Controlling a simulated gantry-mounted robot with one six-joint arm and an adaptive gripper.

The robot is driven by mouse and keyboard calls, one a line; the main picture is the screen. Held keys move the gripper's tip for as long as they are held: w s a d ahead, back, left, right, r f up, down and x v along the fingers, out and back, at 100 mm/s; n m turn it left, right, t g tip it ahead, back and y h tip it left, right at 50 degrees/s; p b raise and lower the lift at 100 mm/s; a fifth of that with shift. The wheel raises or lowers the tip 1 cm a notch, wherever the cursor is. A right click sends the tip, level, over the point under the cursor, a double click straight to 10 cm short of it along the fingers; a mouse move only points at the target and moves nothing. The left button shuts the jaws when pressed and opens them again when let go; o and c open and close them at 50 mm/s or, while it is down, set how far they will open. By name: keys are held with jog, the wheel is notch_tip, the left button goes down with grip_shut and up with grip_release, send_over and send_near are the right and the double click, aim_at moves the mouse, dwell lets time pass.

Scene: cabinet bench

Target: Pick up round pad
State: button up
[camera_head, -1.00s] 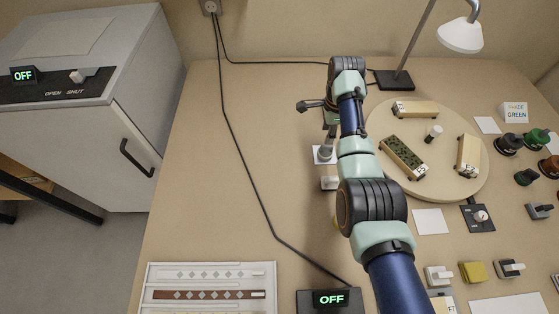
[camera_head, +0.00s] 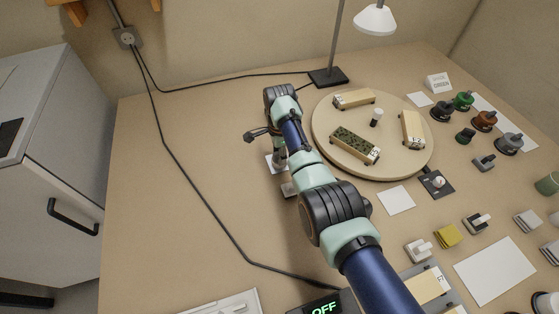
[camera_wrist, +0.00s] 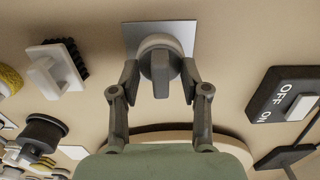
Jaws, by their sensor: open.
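A round pad (camera_wrist: 158,44) with a pale round body and a grey upright grip sits on a grey-white square card (camera_wrist: 184,30) in the wrist view. My gripper (camera_wrist: 160,72) is open, with one finger on each side of the pad's grip. I cannot tell whether the fingers touch it. In the head view my gripper (camera_head: 278,158) is low over the card (camera_head: 270,165), left of the round turntable, and my arm hides much of the pad.
A white-handled brush (camera_wrist: 55,68) lies left of the pad in the wrist view. A black OFF/ON switch (camera_wrist: 285,95) is to the right. The round turntable (camera_head: 405,165) carries wooden blocks. A lamp base (camera_head: 328,76) stands behind it. Bare bench lies left of my gripper, crossed by a black cable (camera_head: 190,190).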

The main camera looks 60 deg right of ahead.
grip_shut()
notch_tip(320, 180, up, 20)
jog(key=p, duration=0.8)
jog(key=c, duration=0.8)
grip_release()
jog(key=shift+c, duration=0.2)
grip_shut()
